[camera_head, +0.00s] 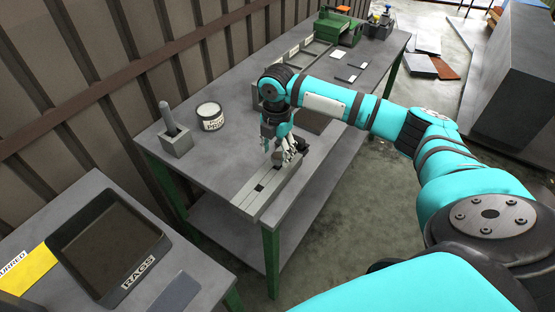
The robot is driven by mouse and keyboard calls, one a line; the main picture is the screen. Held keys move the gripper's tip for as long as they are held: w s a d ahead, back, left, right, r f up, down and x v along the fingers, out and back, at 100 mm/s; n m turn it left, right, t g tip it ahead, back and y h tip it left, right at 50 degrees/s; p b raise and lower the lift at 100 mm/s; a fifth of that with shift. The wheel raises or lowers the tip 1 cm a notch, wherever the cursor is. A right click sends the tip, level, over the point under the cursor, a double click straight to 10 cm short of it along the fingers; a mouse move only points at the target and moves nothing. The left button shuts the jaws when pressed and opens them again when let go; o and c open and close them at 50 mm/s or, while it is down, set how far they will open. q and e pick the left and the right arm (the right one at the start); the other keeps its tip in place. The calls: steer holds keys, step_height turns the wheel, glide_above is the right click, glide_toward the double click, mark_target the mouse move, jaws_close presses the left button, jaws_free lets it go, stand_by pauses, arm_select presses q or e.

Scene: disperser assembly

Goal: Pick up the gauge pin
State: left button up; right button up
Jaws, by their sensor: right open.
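A grey, round-topped pin (169,118), which looks like the gauge pin, stands nearly upright in a square grey block (177,144) at the near left of the workbench. My right gripper (280,157) is open and points down over a long grey fixture (256,192), well to the right of the pin. Small dark and light parts show around its fingers, and I cannot tell whether they touch. My left gripper is not in view.
A white labelled tub (210,116) stands between the pin and my right arm. A green machine (338,27) and flat plates lie further back on the workbench (215,165). A black RAGS tray (107,245) lies on a separate table at lower left. A ribbed wall runs behind.

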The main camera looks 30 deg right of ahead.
mark_target(277, 156)
step_height(277, 156, down, 3)
steer(key=shift+d+r+p, duration=0.15)
steer(key=shift+r+p, duration=0.05)
steer(key=shift+p, duration=0.15)
steer(key=shift+f, duration=0.5)
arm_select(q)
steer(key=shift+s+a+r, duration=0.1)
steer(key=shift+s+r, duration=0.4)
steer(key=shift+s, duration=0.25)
arm_select(e)
jaws_close()
